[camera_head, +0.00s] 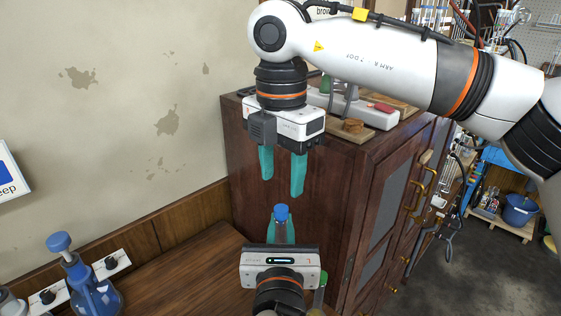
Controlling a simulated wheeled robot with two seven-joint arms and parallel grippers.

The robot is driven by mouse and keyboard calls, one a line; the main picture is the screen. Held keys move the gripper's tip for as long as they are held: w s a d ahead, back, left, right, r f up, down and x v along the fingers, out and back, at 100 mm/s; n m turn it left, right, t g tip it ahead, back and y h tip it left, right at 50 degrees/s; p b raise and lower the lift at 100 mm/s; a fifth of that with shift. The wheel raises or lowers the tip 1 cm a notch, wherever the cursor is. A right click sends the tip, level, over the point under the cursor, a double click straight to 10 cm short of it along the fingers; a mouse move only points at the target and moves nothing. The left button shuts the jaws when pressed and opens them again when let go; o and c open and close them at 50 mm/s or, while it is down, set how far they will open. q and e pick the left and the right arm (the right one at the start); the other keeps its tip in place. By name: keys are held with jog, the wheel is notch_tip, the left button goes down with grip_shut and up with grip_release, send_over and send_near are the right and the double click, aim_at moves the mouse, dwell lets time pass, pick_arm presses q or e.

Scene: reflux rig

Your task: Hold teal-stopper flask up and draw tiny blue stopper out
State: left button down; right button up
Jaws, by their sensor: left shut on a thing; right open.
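A small blue stopper (282,211) sits upright in the top of a flask neck (281,231) in the head view. My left gripper (281,235), low in the picture, is shut on this flask, with its teal fingers on either side of the neck. The flask's body is hidden behind the gripper. My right gripper (282,184) points down above the stopper. Its two teal fingers are apart with nothing between them, and their tips appear a little above the stopper, not touching it. I see no teal stopper.
A dark wooden cabinet (335,190) stands close behind the grippers, with items on its top. A wooden bench (185,272) lies at lower left. A blue flask (95,300) with a blue stopper (59,242) and white panels with black knobs are at its left. The bench middle looks clear.

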aim_at(281, 208)
jog(key=shift+f, duration=2.95)
jog(key=shift+c, duration=0.2)
grip_shut()
jog(key=shift+r, duration=0.15)
jog(key=shift+r, duration=1.9)
